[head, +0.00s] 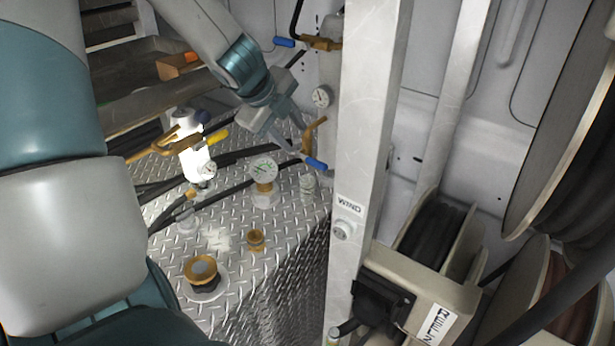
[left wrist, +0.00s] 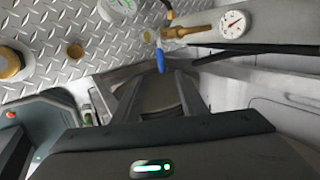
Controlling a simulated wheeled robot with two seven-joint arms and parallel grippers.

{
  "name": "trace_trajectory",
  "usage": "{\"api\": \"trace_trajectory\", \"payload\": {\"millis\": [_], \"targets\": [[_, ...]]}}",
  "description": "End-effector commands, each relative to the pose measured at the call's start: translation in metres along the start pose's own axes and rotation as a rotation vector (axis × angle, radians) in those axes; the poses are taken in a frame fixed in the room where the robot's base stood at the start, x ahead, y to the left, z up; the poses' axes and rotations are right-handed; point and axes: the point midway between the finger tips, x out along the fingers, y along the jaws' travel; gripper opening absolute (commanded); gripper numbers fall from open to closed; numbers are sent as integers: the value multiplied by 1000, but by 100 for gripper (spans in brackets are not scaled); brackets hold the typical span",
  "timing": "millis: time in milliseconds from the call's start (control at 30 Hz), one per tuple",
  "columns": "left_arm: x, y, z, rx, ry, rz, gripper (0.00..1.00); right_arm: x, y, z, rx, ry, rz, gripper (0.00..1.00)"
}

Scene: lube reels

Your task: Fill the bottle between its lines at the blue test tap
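A blue-handled brass tap (head: 315,163) stands at the back right edge of the checker-plate deck, beside a pale post. In the left wrist view its blue lever (left wrist: 160,60) hangs just beyond my fingertips, below a brass fitting (left wrist: 187,32). My left gripper (head: 286,138) is close to this tap with its fingers apart and nothing seen between them. Another blue-handled tap (head: 285,42) is higher on the back wall. I cannot tell which is the test tap. I cannot make out a bottle with lines. My right gripper is not in view.
A white fitting with a yellow handle (head: 195,155) is left of the gripper. The post (head: 365,130) and hose reels (head: 560,140) block the right side.

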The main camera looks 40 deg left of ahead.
Motion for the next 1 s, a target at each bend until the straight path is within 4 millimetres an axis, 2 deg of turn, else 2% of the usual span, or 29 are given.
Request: {"api": "trace_trajectory", "payload": {"millis": [33,100,267,1000], "targets": [[-13,-3,0,-1,1,-1,38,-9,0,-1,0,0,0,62],[-20,-2,0,-1,1,0,38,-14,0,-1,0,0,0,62],[-30,-1,0,0,0,1,38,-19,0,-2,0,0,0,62],[-32,0,0,0,0,1,38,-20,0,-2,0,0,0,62]]}}
